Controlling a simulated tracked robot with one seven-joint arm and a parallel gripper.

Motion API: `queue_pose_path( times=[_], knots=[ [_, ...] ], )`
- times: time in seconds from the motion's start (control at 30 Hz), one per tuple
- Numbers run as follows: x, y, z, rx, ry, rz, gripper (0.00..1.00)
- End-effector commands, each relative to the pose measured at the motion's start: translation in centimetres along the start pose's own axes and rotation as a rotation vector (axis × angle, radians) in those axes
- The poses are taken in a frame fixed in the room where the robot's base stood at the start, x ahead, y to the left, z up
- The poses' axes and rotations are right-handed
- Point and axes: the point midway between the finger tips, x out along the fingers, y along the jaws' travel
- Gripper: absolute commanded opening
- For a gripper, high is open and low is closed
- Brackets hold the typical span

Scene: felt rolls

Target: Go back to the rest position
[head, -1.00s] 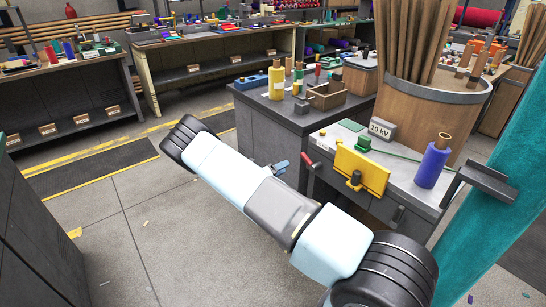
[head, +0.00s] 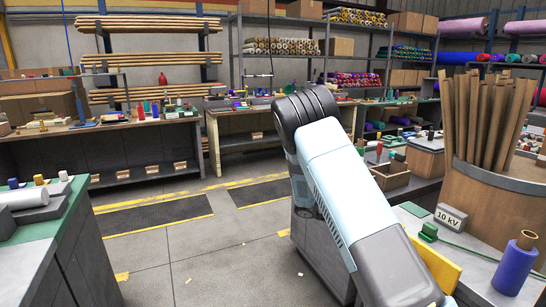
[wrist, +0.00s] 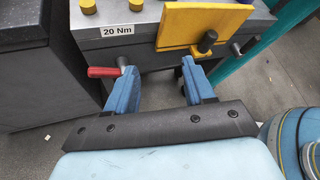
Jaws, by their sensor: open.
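My gripper (wrist: 158,82) shows in the wrist view with its two blue fingers spread apart and nothing between them. Beyond the fingers is the front of a bench (wrist: 140,55) with a "20 Nm" label. A red-handled lever (wrist: 104,71) is beside the left finger; whether they touch I cannot tell. A yellow plate (wrist: 190,26) with a dark knob is beyond the right finger. In the head view my pale blue arm rises through the middle and right, and it hides the gripper there.
A grey bench (head: 85,240) is at the left. The floor (head: 195,265) between is mostly open.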

Motion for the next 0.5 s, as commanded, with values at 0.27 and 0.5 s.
queue_pose_path(
  times=[0.27,0.5],
  knots=[
    [-2.3,-5.6,3.8,0.29,0.198,-0.009,0.53],
    [-4.5,-10.5,6.2,0.53,0.358,-0.027,0.53]
  ],
)
